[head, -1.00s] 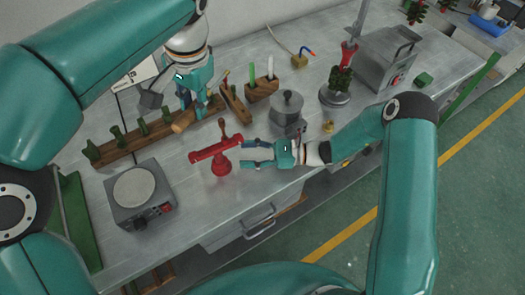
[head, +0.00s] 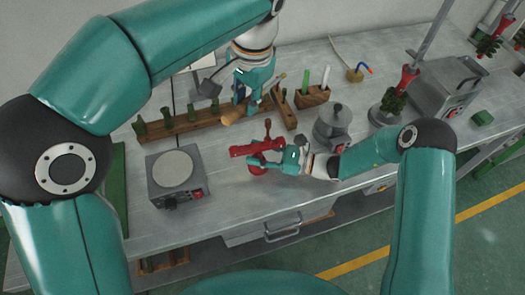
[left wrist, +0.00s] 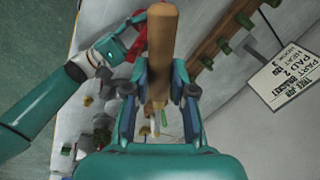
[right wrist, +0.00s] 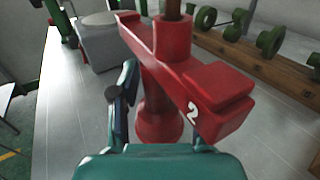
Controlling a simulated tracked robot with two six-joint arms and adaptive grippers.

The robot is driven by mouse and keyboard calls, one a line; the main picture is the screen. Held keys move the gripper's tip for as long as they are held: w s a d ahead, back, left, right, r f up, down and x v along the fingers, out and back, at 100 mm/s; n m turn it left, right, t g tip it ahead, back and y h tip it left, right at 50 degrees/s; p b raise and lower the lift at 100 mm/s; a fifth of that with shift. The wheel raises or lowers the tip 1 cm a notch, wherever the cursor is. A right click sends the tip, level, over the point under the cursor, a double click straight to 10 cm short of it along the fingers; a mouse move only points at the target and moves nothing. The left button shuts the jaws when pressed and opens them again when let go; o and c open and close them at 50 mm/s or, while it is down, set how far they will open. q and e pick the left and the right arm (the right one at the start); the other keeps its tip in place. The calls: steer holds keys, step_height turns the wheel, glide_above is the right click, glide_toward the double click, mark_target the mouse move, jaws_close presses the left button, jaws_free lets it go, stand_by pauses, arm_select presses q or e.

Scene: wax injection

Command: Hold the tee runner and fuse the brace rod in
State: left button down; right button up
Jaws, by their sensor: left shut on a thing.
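The red tee runner (head: 252,149), marked 2, stands upright on the bench in the head view. It fills the right wrist view (right wrist: 205,85). A brown rod (right wrist: 173,9) stands up out of its socket; I cannot tell if it is the brace rod. My right gripper (head: 270,163) has its fingers on either side of the tee's stem, with a visible gap at the left finger. My left gripper (head: 250,105) is shut on a wooden handle (head: 233,115), above the wooden rack. The handle also shows in the left wrist view (left wrist: 162,45); its far end is partly hidden.
A hot plate (head: 175,178) stands left of the tee. A long wooden rack (head: 185,128) with green parts lies behind. A lidded metal pot (head: 333,128) stands to the right, beside a small holder (head: 312,97). Bare bench lies in front.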

jaws_close()
arm_select(q)
steer(key=shift+s+d+f+n+g+y, duration=0.1)
steer(key=shift+s+n+g+y, duration=0.25)
steer(key=shift+n, duration=0.45)
arm_select(e)
steer(key=shift+s, duration=0.2)
arm_select(q)
steer(key=s+d+f+n+g, duration=0.2)
steer(key=s+f+n, duration=0.1)
steer(key=s, duration=0.4)
steer(key=s+d+f+n+g, duration=0.2)
steer(key=s+f+n, duration=0.15)
steer(key=s, duration=0.35)
steer(key=shift+m+g, duration=0.25)
steer(key=shift+w+f, duration=0.55)
steer(key=shift+w, duration=0.25)
steer(key=shift+w+f, duration=0.55)
steer(key=shift+w, duration=0.2)
steer(key=shift+w+f, duration=0.55)
steer(key=shift+w, duration=0.25)
